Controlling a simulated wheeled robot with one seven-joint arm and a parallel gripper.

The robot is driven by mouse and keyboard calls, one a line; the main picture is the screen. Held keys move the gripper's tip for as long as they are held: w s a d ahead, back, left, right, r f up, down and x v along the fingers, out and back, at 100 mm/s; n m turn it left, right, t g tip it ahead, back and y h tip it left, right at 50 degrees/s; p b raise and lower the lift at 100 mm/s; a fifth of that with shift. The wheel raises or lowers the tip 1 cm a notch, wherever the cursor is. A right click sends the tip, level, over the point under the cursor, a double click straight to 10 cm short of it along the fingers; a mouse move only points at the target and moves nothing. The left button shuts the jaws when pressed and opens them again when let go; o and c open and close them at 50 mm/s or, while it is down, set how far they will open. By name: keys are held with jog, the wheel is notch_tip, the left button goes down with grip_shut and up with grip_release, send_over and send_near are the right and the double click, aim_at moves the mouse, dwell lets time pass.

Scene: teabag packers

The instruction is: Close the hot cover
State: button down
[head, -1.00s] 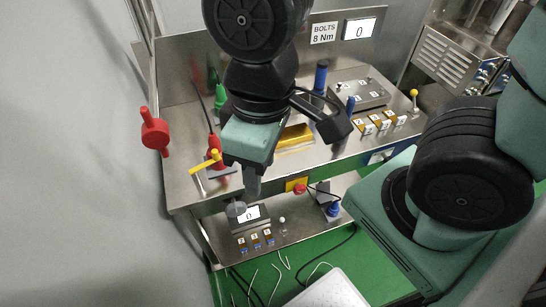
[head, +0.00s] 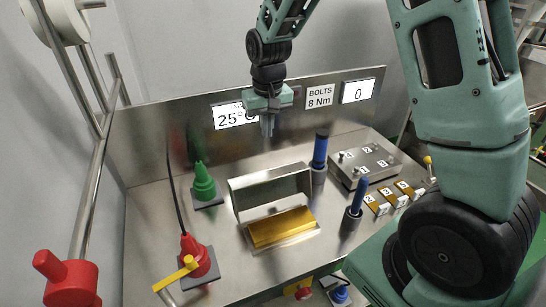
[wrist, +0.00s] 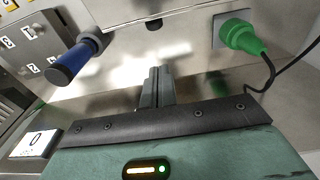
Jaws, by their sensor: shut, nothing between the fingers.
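The hot cover (head: 270,187) is a grey metal lid. It stands raised on the bench behind a gold block (head: 282,228), leaving the block exposed. My gripper (head: 268,132) is shut and empty, pointing down, above and behind the cover near the back panel. It appears apart from the cover. In the wrist view my shut fingers (wrist: 156,85) show over bare metal. A grey metal panel at the top of that view is probably the cover's back (wrist: 165,12).
A green plug (head: 203,185) stands left of the cover. A blue-handled tool (head: 320,152) stands at its right, another (head: 353,218) nearer the front. A red plug (head: 196,256) with a yellow lever is front left. A temperature display (head: 232,117) is on the back panel.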

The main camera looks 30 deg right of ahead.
jog(key=p, duration=0.3)
send_over(269, 188)
jog(key=w+d, duration=0.3)
jog(key=w, duration=0.1)
notch_tip(269, 188, down, 9)
jog(key=shift+r, duration=0.1)
jog(key=shift+s+a, duration=0.1)
jog(key=shift+s, duration=0.6)
